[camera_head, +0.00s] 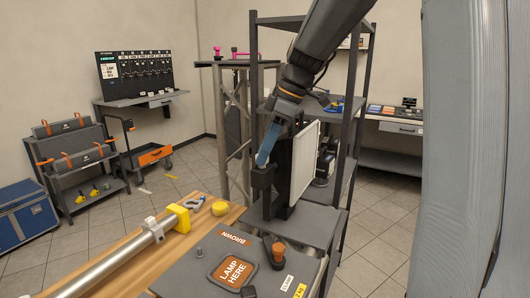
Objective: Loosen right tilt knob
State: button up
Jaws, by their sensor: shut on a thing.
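A lamp with a pale flat panel (305,161) and a dark body stands upright right of the middle, on a dark grey surface. A dark bracket block (262,179) stands at its left side. My arm reaches down from the top, and my gripper (263,161) is at the upper end of this block, with its blue fingers close together. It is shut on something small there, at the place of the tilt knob. The knob itself is hidden by the fingers, so its turn cannot be seen.
A wooden bench (118,251) holds a metal tube (112,264) and yellow parts. A dark shelf rack (353,120) stands close behind the lamp.

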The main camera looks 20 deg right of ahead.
jog(key=shift+w+n+g+b, duration=0.15)
jog(key=shift+n+g+b, duration=0.45)
jog(key=shift+n, duration=1.5)
jog(key=o, duration=1)
jog(key=shift+r, duration=0.1)
jog(key=shift+b+v, duration=0.7)
jog(key=shift+v, duration=3.15)
jog(key=shift+w+d, duration=0.1)
jog(key=shift+w, duration=0.05)
jog(key=shift+d, duration=0.1)
